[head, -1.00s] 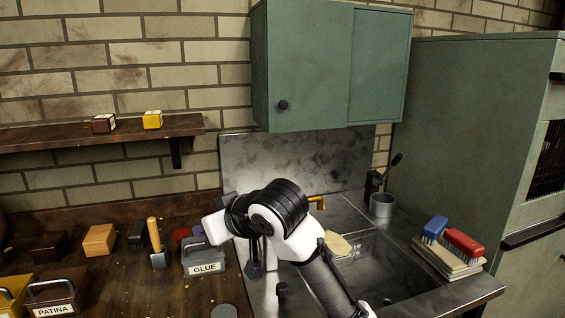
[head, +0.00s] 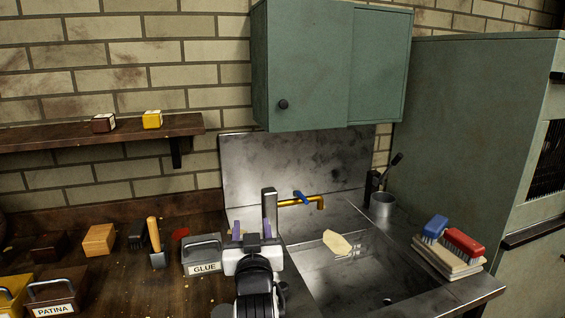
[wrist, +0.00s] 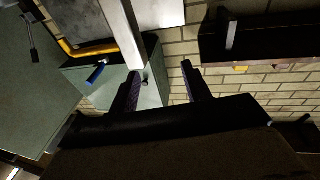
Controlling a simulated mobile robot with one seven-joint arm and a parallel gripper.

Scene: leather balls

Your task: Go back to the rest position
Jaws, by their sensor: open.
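My gripper (head: 256,238) is in the lower middle of the head view, just right of the grey glue box (head: 203,255). Its two purple-lined fingers stand apart with nothing between them. In the wrist view my gripper (wrist: 160,85) also shows two separate dark fingers and an empty gap. Beyond them are the brick wall, the green cabinet and the shelf, seen at a turned angle. My arm comes up from the bottom edge of the head view.
A metal sink (head: 315,290) with a brass tap (head: 300,202) lies right of my gripper. A beige sponge-like piece (head: 337,243) is at the sink. Red and blue brushes (head: 463,244) lie at the right. A patina box (head: 52,292) and a wooden block (head: 99,240) stand left.

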